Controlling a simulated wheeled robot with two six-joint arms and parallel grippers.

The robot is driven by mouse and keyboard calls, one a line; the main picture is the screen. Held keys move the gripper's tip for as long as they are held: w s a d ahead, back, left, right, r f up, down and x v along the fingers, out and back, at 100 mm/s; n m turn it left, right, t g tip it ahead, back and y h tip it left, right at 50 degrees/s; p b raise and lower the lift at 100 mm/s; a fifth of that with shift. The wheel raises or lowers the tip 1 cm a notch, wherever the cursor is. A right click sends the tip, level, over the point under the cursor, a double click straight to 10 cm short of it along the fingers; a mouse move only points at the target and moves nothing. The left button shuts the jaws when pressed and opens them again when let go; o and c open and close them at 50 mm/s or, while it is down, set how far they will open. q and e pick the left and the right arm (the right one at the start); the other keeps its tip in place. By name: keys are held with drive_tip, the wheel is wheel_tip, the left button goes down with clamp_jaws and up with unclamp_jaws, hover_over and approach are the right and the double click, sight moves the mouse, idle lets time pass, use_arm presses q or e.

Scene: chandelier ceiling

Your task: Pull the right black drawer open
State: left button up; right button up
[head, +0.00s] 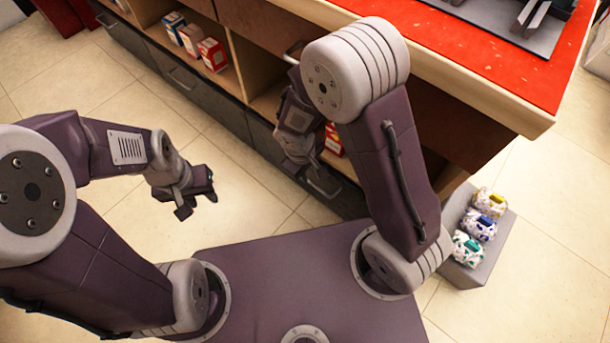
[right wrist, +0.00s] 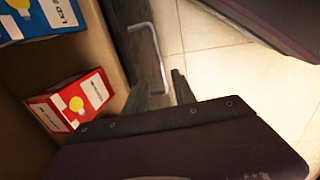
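The right black drawer (head: 265,138) is a dark front low in the counter, and it looks closed. Its metal handle (right wrist: 155,52) shows as a pale bar in the right wrist view. My right gripper (right wrist: 160,92) is open at this handle, with the handle's near end between its fingertips; I cannot tell whether they touch it. In the head view my right gripper (head: 316,180) is down in front of the drawer, partly hidden by its own wrist.
Shelves above the drawers hold bulb boxes, one red-and-white (head: 212,55). Another black drawer (head: 165,65) lies to the left. The red countertop (head: 480,62) overhangs at right. A grey block (head: 465,275) with several wrapped packs stands at right. Tiled floor at left is free.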

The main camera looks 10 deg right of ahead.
sight(312, 183)
drive_tip(key=f+b, duration=0.2)
drive_tip(key=f, duration=0.1)
drive_tip(key=d+f+b, duration=0.1)
drive_tip(key=f+b, duration=0.1)
drive_tip(key=f, duration=0.1)
drive_tip(key=w+f+b, duration=0.1)
drive_tip(key=f+b, duration=0.2)
drive_tip(key=shift+d, duration=0.15)
drive_tip(key=shift+r, duration=0.1)
clamp_jaws()
idle(0.9)
